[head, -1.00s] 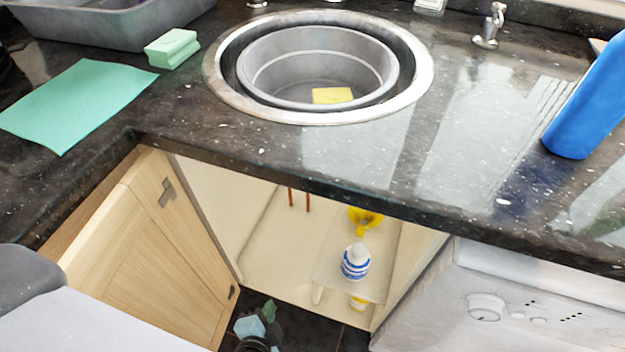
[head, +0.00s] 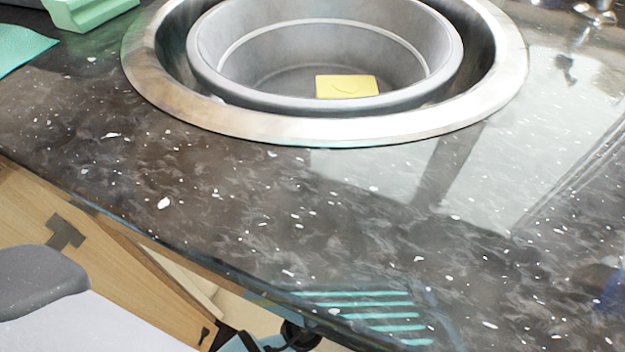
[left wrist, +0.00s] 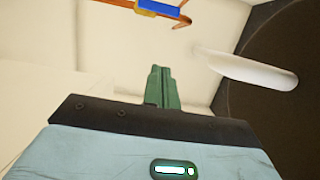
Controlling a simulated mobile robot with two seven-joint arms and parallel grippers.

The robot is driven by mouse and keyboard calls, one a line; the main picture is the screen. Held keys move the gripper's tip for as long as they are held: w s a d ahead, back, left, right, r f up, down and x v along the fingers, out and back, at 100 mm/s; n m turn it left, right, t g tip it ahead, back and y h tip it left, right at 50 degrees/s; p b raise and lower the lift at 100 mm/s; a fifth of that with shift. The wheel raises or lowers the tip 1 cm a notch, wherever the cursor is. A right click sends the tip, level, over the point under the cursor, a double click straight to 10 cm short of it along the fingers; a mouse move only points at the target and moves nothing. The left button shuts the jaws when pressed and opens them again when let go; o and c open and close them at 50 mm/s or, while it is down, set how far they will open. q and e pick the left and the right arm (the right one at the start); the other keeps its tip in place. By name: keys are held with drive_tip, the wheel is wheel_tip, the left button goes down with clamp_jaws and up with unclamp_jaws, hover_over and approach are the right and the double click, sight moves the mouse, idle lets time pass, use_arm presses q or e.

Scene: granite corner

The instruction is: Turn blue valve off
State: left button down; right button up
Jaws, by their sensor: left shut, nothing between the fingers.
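The blue valve handle (left wrist: 158,8) shows at the top of the left wrist view, on a thin copper-coloured pipe (left wrist: 122,4). It is cut off by the frame's top edge. My left gripper's green fingers (left wrist: 160,72) are shut and empty, pointing toward the pipe. They appear below the valve in the picture, with a gap between. In the head view only part of my left wrist shows at the bottom edge, below the counter rim, and the valve is hidden. My right gripper is in neither view.
A white rounded pipe (left wrist: 245,70) crosses the right of the left wrist view. Pale cabinet walls (left wrist: 50,45) surround the gripper. Above, the dark granite counter (head: 250,200) holds a round sink (head: 150,100) with a yellow sponge (head: 347,86). The wooden cabinet door (head: 110,265) stands open at left.

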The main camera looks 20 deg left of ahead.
use_arm(q)
drive_tip(key=w+a, duration=0.6)
drive_tip(key=w, duration=0.3)
drive_tip(key=shift+w, duration=0.25)
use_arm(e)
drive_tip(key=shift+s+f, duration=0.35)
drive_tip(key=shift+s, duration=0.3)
use_arm(q)
drive_tip(key=shift+a+r+n, duration=0.1)
drive_tip(key=shift+a+n, duration=0.05)
drive_tip(key=shift+n, duration=0.15)
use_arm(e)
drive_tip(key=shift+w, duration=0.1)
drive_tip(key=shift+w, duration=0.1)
use_arm(q)
drive_tip(key=shift+a+r+n+b, duration=0.1)
drive_tip(key=shift+n+b, duration=0.2)
drive_tip(key=shift+n, duration=0.1)
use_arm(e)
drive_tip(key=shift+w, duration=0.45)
